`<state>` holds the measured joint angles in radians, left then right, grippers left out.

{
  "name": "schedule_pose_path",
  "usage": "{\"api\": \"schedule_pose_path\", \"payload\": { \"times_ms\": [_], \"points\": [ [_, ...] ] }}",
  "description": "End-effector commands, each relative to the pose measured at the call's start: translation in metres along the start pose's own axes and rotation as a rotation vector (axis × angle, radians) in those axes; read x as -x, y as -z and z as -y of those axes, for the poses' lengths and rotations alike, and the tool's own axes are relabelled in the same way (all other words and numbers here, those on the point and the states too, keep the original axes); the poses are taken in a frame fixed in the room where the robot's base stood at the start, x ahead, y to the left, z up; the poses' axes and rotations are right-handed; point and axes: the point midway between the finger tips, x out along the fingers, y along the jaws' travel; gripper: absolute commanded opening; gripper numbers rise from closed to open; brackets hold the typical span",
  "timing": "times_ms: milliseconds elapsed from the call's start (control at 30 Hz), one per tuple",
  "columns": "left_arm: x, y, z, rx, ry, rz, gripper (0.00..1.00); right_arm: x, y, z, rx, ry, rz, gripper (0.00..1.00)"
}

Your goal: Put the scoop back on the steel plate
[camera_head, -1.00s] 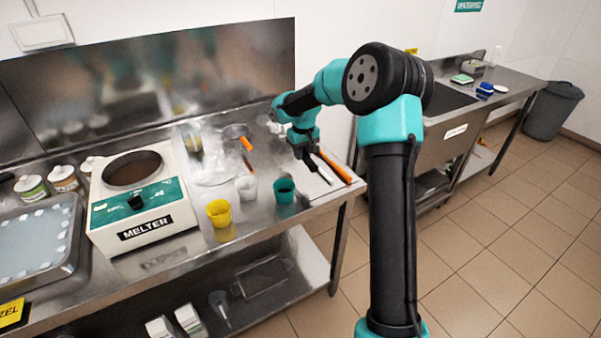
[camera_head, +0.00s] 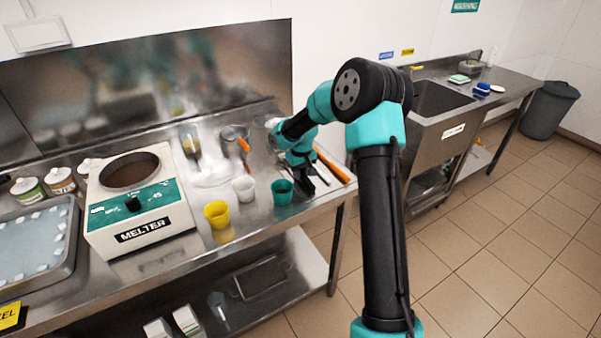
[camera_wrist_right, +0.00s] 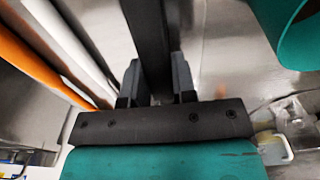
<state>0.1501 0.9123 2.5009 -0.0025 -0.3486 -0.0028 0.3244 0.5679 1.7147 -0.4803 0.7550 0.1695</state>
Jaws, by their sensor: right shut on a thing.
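My right gripper (camera_head: 303,181) is low over the right end of the steel bench, just behind the teal cup (camera_head: 282,191). In the right wrist view its fingers (camera_wrist_right: 157,84) are shut on a long dark bar (camera_wrist_right: 147,32), which looks like the scoop's handle. The bar runs away from the gripper and out of the picture's top; the scoop's bowl is not visible. I cannot tell whether the scoop touches the surface below. The steel plate does not stand out clearly from the shiny steel bench top (camera_head: 258,224). My left gripper is not in view.
An orange-handled tool (camera_head: 332,166) lies right of the gripper; orange (camera_wrist_right: 35,66) and white (camera_wrist_right: 62,42) handles show in the wrist view. A white cup (camera_head: 244,188), yellow cup (camera_head: 217,214) and melter (camera_head: 140,205) stand to the left.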

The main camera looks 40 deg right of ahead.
Motion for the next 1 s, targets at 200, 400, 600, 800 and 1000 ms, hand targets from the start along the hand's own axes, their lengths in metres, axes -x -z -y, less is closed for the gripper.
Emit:
{"api": "schedule_pose_path", "payload": {
  "times_ms": [200, 400, 600, 800, 1000],
  "points": [
    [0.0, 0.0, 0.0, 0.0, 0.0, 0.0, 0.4, -0.0002, 0.0003, -0.0001, 0.0, 0.0, -0.002, 0.0],
    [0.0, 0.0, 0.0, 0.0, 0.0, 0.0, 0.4, -0.0034, 0.0001, -0.0001, 0.0, 0.0, -0.001, 0.26],
    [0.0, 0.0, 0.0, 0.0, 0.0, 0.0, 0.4, -0.003, 0.0002, -0.0001, 0.0, 0.0, -0.002, 0.45],
    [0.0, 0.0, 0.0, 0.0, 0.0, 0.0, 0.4, -0.0029, 0.0002, -0.0001, 0.0, 0.0, -0.002, 0.51],
    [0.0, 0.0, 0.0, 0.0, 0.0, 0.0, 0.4, 0.0005, 0.0005, -0.0001, 0.0, 0.0, -0.002, 0.51]
  ]
}}
